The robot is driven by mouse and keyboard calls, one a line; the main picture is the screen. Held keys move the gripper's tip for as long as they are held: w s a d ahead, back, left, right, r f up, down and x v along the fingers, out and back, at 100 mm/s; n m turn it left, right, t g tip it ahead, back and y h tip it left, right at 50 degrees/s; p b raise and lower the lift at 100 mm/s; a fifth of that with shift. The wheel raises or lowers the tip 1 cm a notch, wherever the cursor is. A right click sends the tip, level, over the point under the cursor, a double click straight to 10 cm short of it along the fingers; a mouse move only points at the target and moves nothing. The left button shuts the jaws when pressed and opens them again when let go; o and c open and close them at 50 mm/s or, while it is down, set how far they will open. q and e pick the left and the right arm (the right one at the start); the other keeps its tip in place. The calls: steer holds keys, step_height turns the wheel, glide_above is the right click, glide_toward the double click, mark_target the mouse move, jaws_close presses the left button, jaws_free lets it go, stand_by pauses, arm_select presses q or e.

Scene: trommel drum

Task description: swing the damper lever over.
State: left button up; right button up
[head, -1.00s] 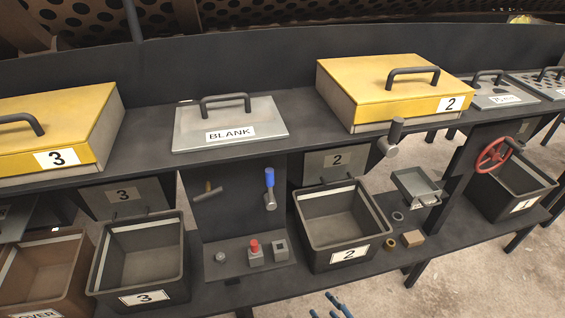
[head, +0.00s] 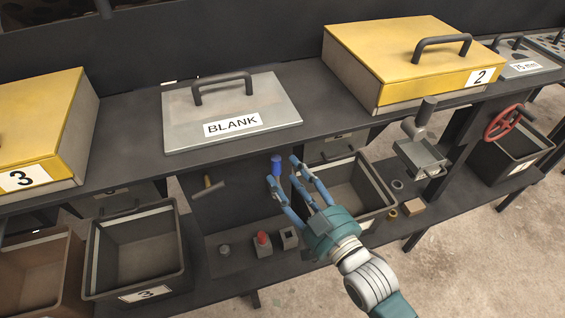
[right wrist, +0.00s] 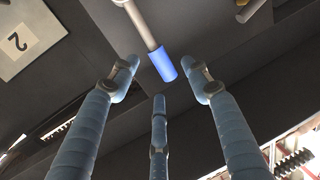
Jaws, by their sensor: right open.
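A lever with a blue grip (head: 276,165) is on the dark panel below the BLANK cover. Most of its shaft is hidden behind my gripper in the head view. My right gripper (head: 284,172) is open and empty, with its fingertips close to the blue grip. In the right wrist view the blue grip (right wrist: 162,66) and its grey shaft hang just beyond my spread fingers (right wrist: 165,85). I see no finger touching the grip. My left gripper is not in view.
A red button (head: 263,240) and a grey socket block (head: 289,236) sit on the ledge below. Bin 2 (head: 377,190) is to the right, bin 3 (head: 135,250) to the left. The shelf (head: 310,80) overhangs the panel.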

mark_target(275, 173)
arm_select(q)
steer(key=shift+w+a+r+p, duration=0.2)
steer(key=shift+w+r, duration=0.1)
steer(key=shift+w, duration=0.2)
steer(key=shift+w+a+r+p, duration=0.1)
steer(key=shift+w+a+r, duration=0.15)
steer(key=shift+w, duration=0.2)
arm_select(e)
steer(key=x, duration=0.3)
steer(key=shift+w+a, duration=0.1)
steer(key=shift+w, duration=0.1)
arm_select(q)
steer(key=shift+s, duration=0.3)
arm_select(e)
jaws_close()
